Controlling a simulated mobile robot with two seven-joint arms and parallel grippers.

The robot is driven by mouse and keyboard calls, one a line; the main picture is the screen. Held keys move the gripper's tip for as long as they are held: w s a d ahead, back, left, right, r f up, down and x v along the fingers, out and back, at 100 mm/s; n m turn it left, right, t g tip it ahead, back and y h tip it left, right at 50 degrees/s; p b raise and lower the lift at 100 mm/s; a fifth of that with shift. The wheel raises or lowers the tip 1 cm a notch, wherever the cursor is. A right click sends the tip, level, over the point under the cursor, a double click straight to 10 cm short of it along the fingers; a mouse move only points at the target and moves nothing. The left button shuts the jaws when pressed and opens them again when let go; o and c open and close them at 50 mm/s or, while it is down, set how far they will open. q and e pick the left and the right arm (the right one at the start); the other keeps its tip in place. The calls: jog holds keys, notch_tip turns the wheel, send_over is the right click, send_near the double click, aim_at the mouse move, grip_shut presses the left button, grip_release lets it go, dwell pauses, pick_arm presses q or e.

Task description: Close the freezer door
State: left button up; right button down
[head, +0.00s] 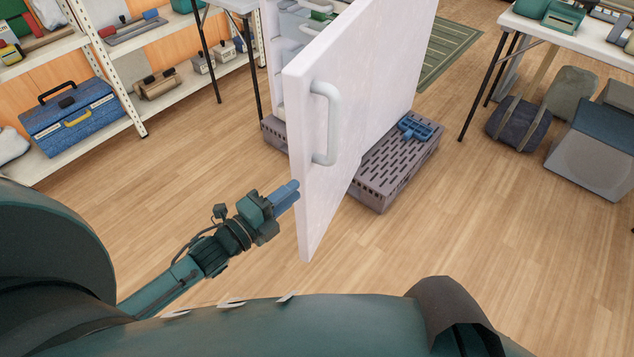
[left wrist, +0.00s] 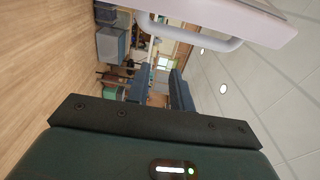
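The white freezer door (head: 375,75) stands wide open in the head view, with its edge towards me. Its pale handle (head: 327,120) is on the near part of the face. The freezer body (head: 275,60) is partly hidden behind the door, with its shelves exposed. My left gripper (head: 288,194) is by the lower near edge of the door, below the handle in the picture; I cannot tell if it touches. In the left wrist view the fingers (left wrist: 160,88) are apart with nothing between them, and the handle (left wrist: 195,38) shows beyond them. My right gripper is not in view.
A grey slotted crate (head: 395,165) with a blue item (head: 417,128) on it stands on the floor beside the door. Shelving with a blue toolbox (head: 72,118) is at left. A table (head: 580,40) with bags under it is at right. The near floor is clear.

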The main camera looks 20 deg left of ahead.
aim_at(302, 163)
pick_arm(q)
jog(key=shift+w+d+r, duration=0.15)
jog(key=shift+w, duration=0.3)
jog(key=shift+c, duration=0.8)
jog(key=x, duration=0.8)
jog(key=shift+w, duration=0.25)
grip_shut()
jog(key=a, duration=0.3)
jog(key=shift+w, duration=0.15)
jog(key=shift+a, duration=0.4)
jog(key=shift+a, duration=0.1)
